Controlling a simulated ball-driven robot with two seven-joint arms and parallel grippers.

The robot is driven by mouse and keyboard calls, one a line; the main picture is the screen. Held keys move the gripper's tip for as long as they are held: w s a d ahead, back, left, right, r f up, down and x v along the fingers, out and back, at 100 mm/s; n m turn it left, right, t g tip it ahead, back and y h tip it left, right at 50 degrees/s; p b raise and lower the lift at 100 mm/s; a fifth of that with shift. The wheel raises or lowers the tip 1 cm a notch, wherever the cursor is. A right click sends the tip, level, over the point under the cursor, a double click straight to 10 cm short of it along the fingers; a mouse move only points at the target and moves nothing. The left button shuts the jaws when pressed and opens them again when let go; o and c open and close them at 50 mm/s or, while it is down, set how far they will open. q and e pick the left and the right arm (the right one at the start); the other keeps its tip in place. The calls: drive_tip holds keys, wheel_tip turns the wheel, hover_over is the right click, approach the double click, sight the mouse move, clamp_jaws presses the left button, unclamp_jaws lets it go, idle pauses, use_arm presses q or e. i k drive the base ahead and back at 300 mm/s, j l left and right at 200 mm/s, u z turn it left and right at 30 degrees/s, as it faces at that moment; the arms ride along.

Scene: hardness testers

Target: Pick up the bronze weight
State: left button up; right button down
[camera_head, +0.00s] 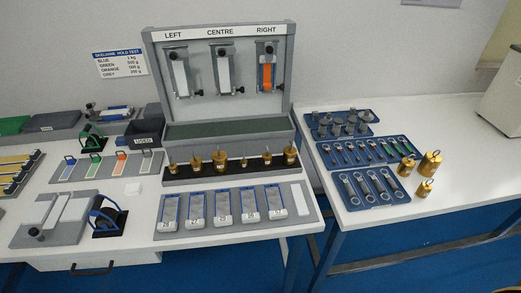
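Several bronze-coloured weights with knobs stand upright in a row on a dark strip (230,171) in front of the open grey case. The leftmost is a small weight (172,167), and the rightmost is a larger weight (290,156). Three more bronze or brass-coloured weights stand on the right table: a back-left weight (406,167), a large back-right weight (430,165) and a front weight (425,189). I cannot tell which one is the bronze weight meant. Neither of my grippers shows in the head view.
The grey case (150,75) holds three hanging testers marked LEFT, CENTRE and RIGHT. A grey tray (175,232) of numbered blocks lies in front of the weight row. Blue trays (381,203) of tools fill the right table's left side. A gap separates the tables.

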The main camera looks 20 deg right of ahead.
sight(266, 157)
drive_tip(key=i+l, duration=0.1)
drive_tip(key=l, duration=0.25)
drive_tip(key=i+l, duration=0.1)
drive_tip(key=l, duration=0.25)
drive_tip(key=i+l, duration=0.15)
drive_tip(key=l, duration=0.2)
drive_tip(key=i+l, duration=0.1)
drive_tip(key=l, duration=0.25)
drive_tip(key=i+l+z, duration=0.1)
drive_tip(key=l, duration=0.25)
